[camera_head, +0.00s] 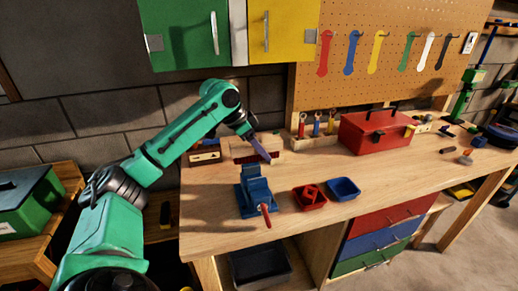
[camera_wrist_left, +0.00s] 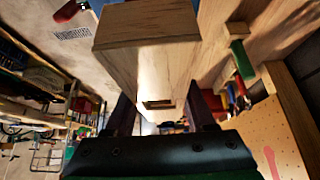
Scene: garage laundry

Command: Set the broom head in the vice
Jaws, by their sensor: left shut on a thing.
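The blue vice (camera_head: 255,196) with a red handle stands near the front edge of the wooden workbench in the head view. My left gripper (camera_head: 262,153) is behind the vice, apart from it, with its fingers pointing down. It is shut on the broom head (camera_head: 241,150), a pale wooden block with dark red bristles along its lower side. In the left wrist view the wooden block (camera_wrist_left: 148,55) fills the space ahead of my left gripper's two dark fingers (camera_wrist_left: 160,112). I cannot tell whether the bristles touch the bench. My right gripper is out of view.
A red tray (camera_head: 309,198) and a blue tray (camera_head: 343,189) sit right of the vice. A red toolbox (camera_head: 375,133) and a wooden tool rack (camera_head: 298,143) stand behind. A small wooden box (camera_head: 205,152) is at left. The bench front right of centre is clear.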

